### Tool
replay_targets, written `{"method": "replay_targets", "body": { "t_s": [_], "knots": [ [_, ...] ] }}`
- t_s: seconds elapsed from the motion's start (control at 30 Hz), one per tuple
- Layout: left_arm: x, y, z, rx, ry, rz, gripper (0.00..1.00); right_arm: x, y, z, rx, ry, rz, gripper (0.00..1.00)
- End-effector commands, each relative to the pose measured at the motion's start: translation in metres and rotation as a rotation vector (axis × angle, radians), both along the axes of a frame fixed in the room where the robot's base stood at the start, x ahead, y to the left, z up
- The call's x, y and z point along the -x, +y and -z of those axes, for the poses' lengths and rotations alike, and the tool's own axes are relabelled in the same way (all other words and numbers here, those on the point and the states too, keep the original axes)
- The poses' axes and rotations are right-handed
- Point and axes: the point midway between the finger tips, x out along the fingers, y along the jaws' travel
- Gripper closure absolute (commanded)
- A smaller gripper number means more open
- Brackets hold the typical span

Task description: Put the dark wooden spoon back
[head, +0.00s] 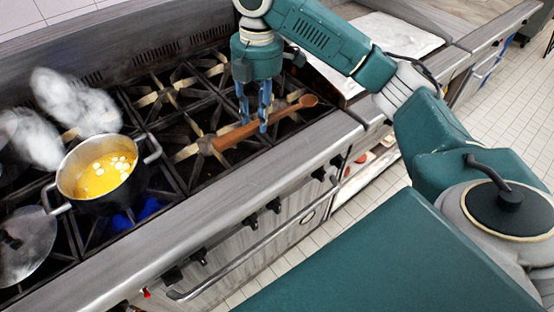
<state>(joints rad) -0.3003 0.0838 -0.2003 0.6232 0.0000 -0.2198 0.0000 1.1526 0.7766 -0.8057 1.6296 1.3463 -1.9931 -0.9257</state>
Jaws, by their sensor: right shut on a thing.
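The dark wooden spoon (284,113) is brown and lies slantwise over the grates at the right end of the stove, its rounded end to the upper right. My right gripper (254,126) points down from above and is shut on the middle of the spoon's handle. Whether the spoon touches the grate or is just above it, I cannot tell. My left gripper is not in view.
A pot (106,202) of yellow soup stands on a burner to the left, with blue flame beneath and steam beside it. A round lid (30,262) lies at the lower left. A pale board (388,33) lies on the counter right of the stove. The front ledge (235,188) is clear.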

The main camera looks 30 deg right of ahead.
Motion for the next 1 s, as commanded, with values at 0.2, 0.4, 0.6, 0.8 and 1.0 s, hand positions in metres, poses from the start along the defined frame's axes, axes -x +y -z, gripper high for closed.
{"method": "replay_targets", "body": {
  "t_s": [0.2,0.4,0.6,0.8,1.0],
  "knots": [
    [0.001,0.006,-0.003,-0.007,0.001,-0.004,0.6,-0.004,-0.03,-0.013,0.065,-0.004,0.013,0.99],
    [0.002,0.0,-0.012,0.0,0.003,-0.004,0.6,-0.002,-0.031,0.029,0.068,0.001,0.013,0.99],
    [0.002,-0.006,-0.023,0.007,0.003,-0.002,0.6,-0.002,-0.031,0.083,0.066,0.0,0.014,0.99],
    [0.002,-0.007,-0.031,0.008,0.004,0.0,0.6,-0.003,-0.03,0.125,0.066,-0.004,0.012,0.99],
    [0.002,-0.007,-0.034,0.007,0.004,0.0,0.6,-0.004,-0.03,0.142,0.065,-0.005,0.013,0.99]
  ]
}}
